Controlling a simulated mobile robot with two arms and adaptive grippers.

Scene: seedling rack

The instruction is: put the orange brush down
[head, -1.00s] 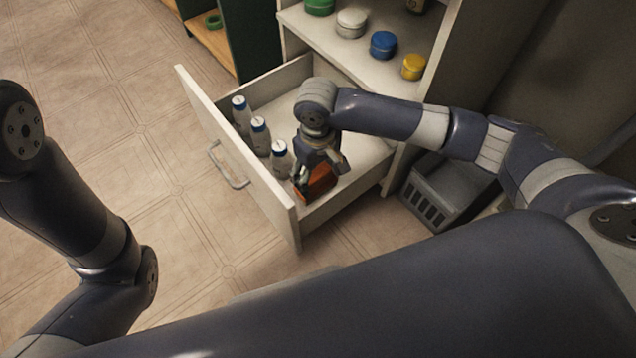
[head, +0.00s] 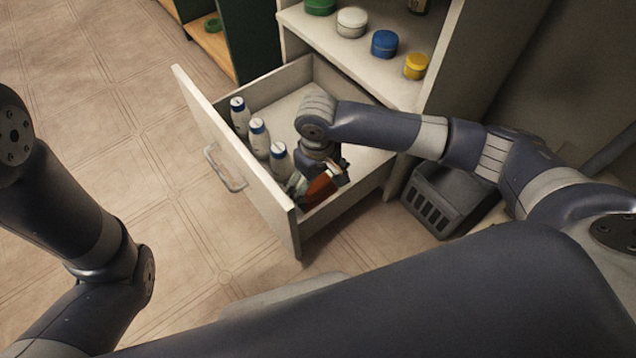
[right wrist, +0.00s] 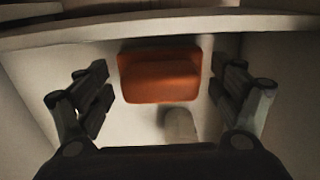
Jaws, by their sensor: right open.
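The orange brush (right wrist: 158,76) lies in the open drawer (head: 248,212), near its front right corner; it also shows in the head view (head: 320,188), partly covered by my right gripper. My right gripper (head: 318,188) is inside the drawer, pointing down over the brush. In the right wrist view its fingers (right wrist: 165,100) are spread wide, with a gap on both sides of the brush. My left gripper is out of view; only my left arm shows at the left.
Several white bottles with blue caps (head: 258,138) stand in a row along the drawer front, close to my right gripper. Colored round tins (head: 384,44) stand on the shelf above. A grey crate (head: 440,195) is on the floor right of the drawer. The drawer's back is clear.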

